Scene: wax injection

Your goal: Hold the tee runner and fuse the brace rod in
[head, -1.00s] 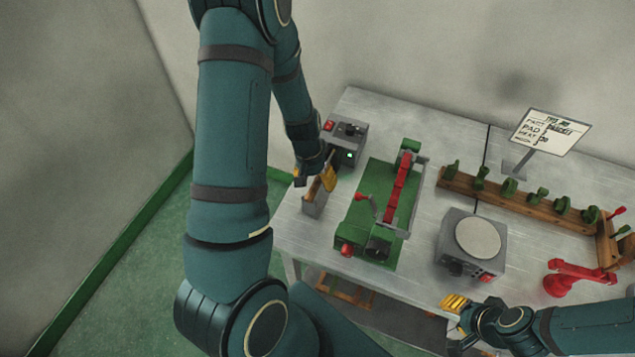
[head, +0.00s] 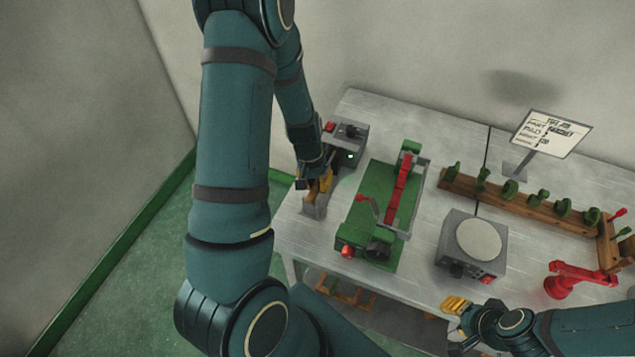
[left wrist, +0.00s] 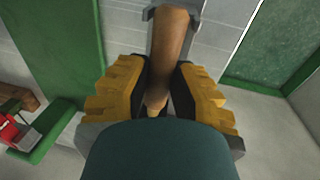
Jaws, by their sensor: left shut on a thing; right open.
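My left gripper (head: 318,186) is at the left end of the table, over a small grey holder (head: 311,206). It is shut on a brown wooden handle, which shows between the yellow fingers in the left wrist view (left wrist: 170,45). The handle appears to be at the grey holder; its lower end is hidden in the head view. My right gripper (head: 455,305) is open and empty at the front edge of the table. Several green parts (head: 509,189) stand in a row on a wooden rack. I cannot tell which things are the tee runner and the brace rod.
A green machine with a red bar (head: 399,189) stands right of my left gripper. A grey control box (head: 345,146) is behind the holder. A grey unit with a round plate (head: 478,240), a red stand (head: 562,285) and a sign (head: 551,132) are further right.

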